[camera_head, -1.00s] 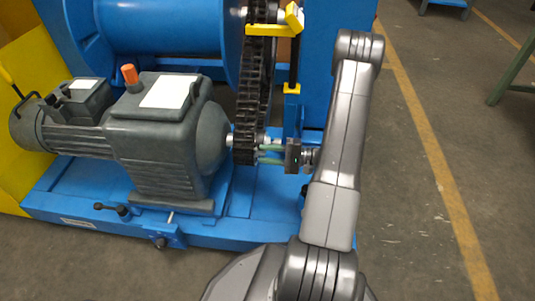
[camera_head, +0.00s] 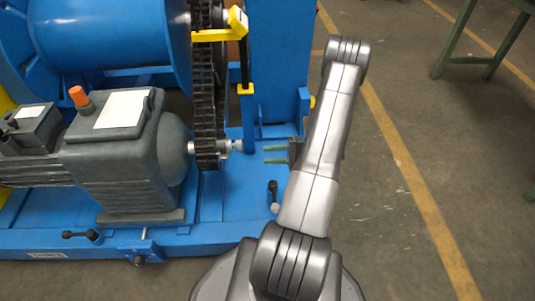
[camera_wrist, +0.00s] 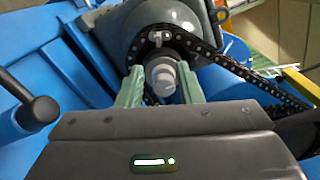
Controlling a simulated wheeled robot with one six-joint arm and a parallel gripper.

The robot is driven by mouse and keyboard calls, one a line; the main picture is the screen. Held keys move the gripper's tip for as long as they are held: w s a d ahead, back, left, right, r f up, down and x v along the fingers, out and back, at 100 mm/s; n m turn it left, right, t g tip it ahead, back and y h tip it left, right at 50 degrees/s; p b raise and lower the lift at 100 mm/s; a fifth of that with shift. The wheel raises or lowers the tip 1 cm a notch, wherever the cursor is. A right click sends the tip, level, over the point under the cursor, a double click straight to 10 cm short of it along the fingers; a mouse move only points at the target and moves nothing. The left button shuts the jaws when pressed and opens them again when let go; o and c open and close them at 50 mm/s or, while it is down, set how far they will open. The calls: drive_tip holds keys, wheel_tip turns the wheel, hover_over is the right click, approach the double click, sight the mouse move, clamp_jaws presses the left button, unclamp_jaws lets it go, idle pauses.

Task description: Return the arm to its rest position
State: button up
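My gripper (camera_head: 276,154) has two green fingers pointing left in the head view. The fingers are apart with nothing between them, and a gap separates them from the sprocket shaft end (camera_head: 238,146). In the wrist view my gripper (camera_wrist: 160,90) shows its green fingers spread, with the grey shaft end (camera_wrist: 162,76) seen beyond them. The black chain (camera_head: 205,90) runs around the small sprocket on the grey motor (camera_head: 125,155) and up toward the blue drum. My arm reaches up from the bottom of the head view and bends at the top.
The blue machine frame (camera_head: 215,215) lies under the motor and chain. A yellow bracket (camera_head: 222,32) sticks out near the upper chain. A black-handled lever (camera_head: 273,195) stands close below my gripper. Open floor (camera_head: 395,200) lies to the right, with a green-legged table (camera_head: 470,40) farther back.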

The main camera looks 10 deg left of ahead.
sight(227, 157)
drive_tip(key=b+x, duration=0.3)
drive_tip(key=x, duration=1)
drive_tip(key=shift+a+r, duration=0.1)
